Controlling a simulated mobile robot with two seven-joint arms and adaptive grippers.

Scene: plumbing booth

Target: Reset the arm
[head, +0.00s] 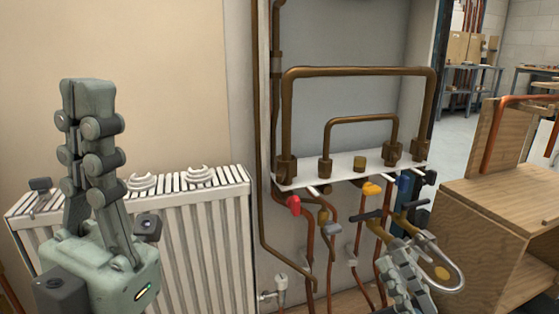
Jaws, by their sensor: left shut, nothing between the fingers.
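My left gripper (88,95) is grey-green and stands upright in front of the radiator at the left of the head view. Its fingers point up and are together, with nothing seen between them. My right gripper (412,268) shows only in part at the bottom, right of centre, in front of the pipework. Whether its fingers are open or shut is unclear. A shiny metal loop (452,277) with a brass-coloured spot shows right beside it; I cannot tell whether it is held.
A white radiator (200,240) stands behind my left gripper. Copper pipes with a red valve handle (293,205), a yellow one (372,189) and a blue one (404,184) hang below a white manifold plate (345,163). A wooden bench (505,205) stands at the right.

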